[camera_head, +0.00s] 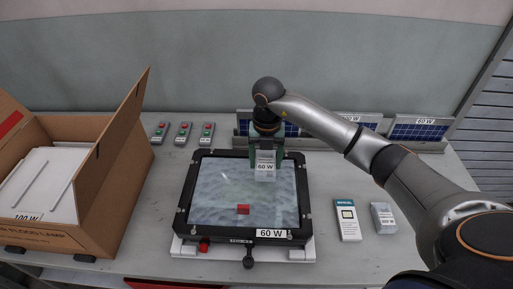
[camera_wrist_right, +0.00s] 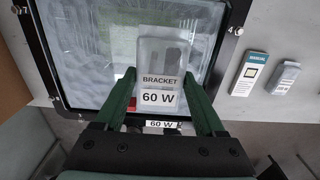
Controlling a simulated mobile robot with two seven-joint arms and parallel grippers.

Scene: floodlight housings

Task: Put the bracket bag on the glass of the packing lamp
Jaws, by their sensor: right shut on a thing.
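The packing lamp is a black-framed floodlight (camera_head: 185,218) lying face up on a white base, with a 60 W label on its front edge. Its glass (camera_head: 222,190) is pale and faces up. My right gripper (camera_head: 266,160) is shut on the bracket bag (camera_head: 265,173), a clear bag labelled BRACKET 60 W. The bag is over the back right part of the glass; whether it touches the glass I cannot tell. In the right wrist view the bag (camera_wrist_right: 160,62) sits between the green fingers (camera_wrist_right: 163,105). My left gripper is not in view.
A red block (camera_head: 243,209) shows on the glass near the front. An open cardboard box (camera_head: 110,190) stands left. A manual box (camera_head: 346,220) and another small bag (camera_head: 383,218) lie right of the lamp. Solar panels (camera_head: 418,129) and several button boxes (camera_head: 183,133) are behind.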

